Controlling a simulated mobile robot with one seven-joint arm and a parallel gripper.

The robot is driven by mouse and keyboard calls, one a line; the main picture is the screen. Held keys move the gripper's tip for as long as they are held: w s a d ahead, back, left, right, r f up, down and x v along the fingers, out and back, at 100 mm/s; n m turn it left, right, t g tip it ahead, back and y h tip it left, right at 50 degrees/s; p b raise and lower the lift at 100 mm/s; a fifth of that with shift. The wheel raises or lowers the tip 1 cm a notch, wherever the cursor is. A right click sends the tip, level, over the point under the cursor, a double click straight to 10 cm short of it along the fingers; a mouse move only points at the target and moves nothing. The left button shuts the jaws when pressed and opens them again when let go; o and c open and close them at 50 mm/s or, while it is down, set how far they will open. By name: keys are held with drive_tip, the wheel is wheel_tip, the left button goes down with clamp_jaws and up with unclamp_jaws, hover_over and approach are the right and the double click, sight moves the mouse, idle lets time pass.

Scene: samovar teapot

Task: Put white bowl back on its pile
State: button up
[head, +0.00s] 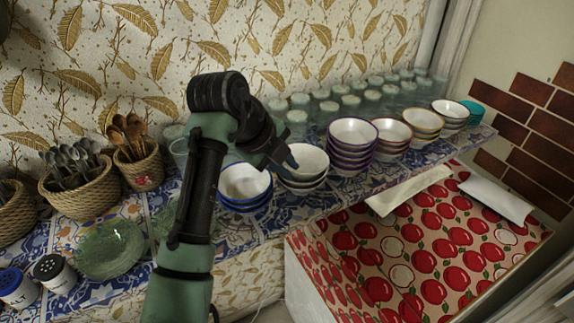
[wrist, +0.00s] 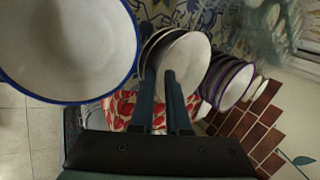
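The white bowl (head: 309,158) is over a small pile of similar bowls (head: 306,186) on the tiled shelf. I cannot tell whether it touches the bowl below. My gripper (head: 287,162) reaches its left rim from above. In the wrist view, my gripper's fingers (wrist: 163,74) are close together with the rim of the white bowl (wrist: 192,78) between them. The right finger shows against the inside of the bowl. The left finger is outside it, with edges of other bowls behind. The exact contact at the fingertips is hard to see.
Blue-rimmed bowls (head: 244,184) stand close on the left; one (wrist: 66,45) fills the wrist view's left. Purple-rimmed bowls (head: 351,154) stand close on the right. Jars (head: 347,103) line the back. Below the shelf is an apple-patterned surface (head: 423,243).

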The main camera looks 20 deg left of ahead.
drive_tip(key=shift+s+a+f, duration=0.1)
drive_tip(key=shift+s+f, duration=0.2)
drive_tip(key=shift+f, duration=0.15)
drive_tip(key=shift+a+r, duration=0.15)
drive_tip(key=shift+r, duration=0.15)
drive_tip(key=b+v, duration=0.2)
drive_tip(key=v, duration=1.1)
drive_tip(key=shift+w+d, duration=0.25)
drive_tip(key=shift+w, duration=0.05)
